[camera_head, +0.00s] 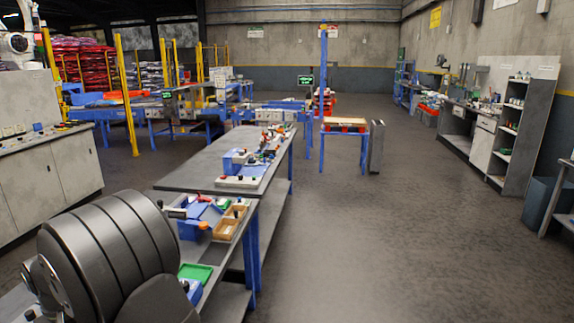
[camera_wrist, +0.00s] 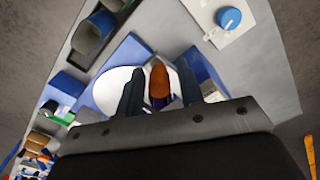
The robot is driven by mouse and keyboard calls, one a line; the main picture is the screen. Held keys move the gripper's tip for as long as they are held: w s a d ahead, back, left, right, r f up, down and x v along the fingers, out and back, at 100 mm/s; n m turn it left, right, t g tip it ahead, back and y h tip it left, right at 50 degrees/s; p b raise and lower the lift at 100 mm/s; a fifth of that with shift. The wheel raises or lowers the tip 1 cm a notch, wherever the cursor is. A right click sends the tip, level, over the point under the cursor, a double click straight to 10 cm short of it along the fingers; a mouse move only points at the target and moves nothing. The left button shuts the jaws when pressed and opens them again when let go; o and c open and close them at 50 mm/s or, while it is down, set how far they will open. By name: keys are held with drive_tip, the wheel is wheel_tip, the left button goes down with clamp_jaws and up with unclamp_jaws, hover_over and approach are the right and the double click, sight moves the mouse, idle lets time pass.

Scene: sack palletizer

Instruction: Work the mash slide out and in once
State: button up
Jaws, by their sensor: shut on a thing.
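In the wrist view, my gripper (camera_wrist: 158,96) has its two dark fingers on either side of an orange-brown handle (camera_wrist: 158,80), shut on it. The handle seems to belong to the mash slide, at a blue unit (camera_wrist: 127,55) with a pale rounded part (camera_wrist: 108,92) beside the left finger. The slide's body is mostly hidden by the fingers and gripper, so how far out it stands cannot be told. In the head view, blue units (camera_head: 196,222) stand on the near bench beside my large grey arm, which hides part of the bench.
A pale panel with a blue knob (camera_wrist: 229,18) lies close by at upper right in the wrist view. In the head view, a wooden tray (camera_head: 229,222) and a green tray (camera_head: 196,272) sit on the near bench. Open floor (camera_head: 400,230) lies to the right.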

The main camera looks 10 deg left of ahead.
drive_tip(key=shift+w, duration=0.1)
drive_tip(key=a, duration=0.3)
drive_tip(key=shift+a, duration=0.25)
idle(0.4)
drive_tip(key=o, duration=1.1)
drive_tip(key=shift+r, duration=0.1)
wheel_tip(320, 180, up, 8)
drive_tip(key=shift+f, duration=0.1)
idle(1.0)
